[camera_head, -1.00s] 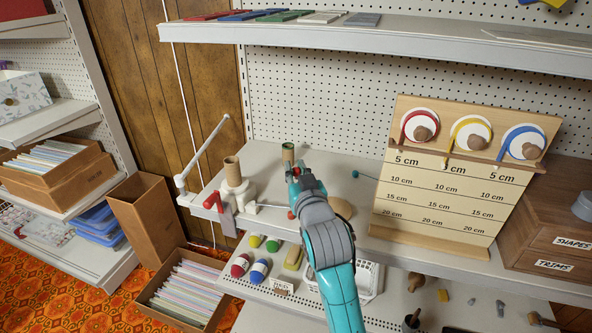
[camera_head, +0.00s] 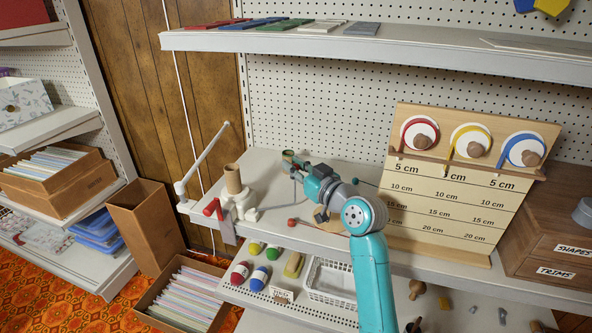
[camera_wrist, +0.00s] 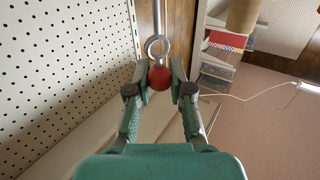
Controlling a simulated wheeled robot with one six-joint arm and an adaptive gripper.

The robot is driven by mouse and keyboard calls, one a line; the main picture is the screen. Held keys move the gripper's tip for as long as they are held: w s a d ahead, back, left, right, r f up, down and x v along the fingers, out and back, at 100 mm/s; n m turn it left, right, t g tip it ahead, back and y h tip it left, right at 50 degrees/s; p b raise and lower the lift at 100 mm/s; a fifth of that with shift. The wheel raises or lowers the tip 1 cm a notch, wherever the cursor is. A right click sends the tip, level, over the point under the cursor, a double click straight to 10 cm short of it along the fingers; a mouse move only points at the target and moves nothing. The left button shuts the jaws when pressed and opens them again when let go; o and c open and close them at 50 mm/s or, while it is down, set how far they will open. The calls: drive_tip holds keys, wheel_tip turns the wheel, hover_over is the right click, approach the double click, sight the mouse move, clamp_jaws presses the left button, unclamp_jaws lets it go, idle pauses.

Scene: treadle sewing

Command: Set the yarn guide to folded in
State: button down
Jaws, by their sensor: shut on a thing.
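A white yarn winder (camera_head: 240,207) with an upright brown cardboard tube (camera_head: 233,179) stands at the shelf's left front. A long pale arm (camera_head: 205,158) slants up at its left, and a red handle (camera_head: 211,207) sits at its front. In the wrist view my gripper (camera_wrist: 160,82) is shut on a red knob (camera_wrist: 159,78). A metal ring (camera_wrist: 157,47) and rod show just beyond the knob. In the head view my gripper (camera_head: 296,168) is above the shelf, right of the tube. Its fingertips and the held knob are hard to make out there.
A red ball (camera_head: 292,222) shows near the shelf's front edge. A ribbon board (camera_head: 455,185) stands to the right, beside wooden drawers (camera_head: 550,235). An upper shelf (camera_head: 400,55) overhangs. Colored bobbins (camera_head: 261,276) and a white basket (camera_head: 330,282) sit below.

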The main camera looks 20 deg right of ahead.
drive_tip(key=shift+w+n+g+y, duration=0.3)
drive_tip(key=shift+w+n+y, duration=0.2)
drive_tip(key=shift+y, duration=0.2)
drive_tip(key=c, duration=1)
unclamp_jaws()
drive_tip(key=v, duration=1.2)
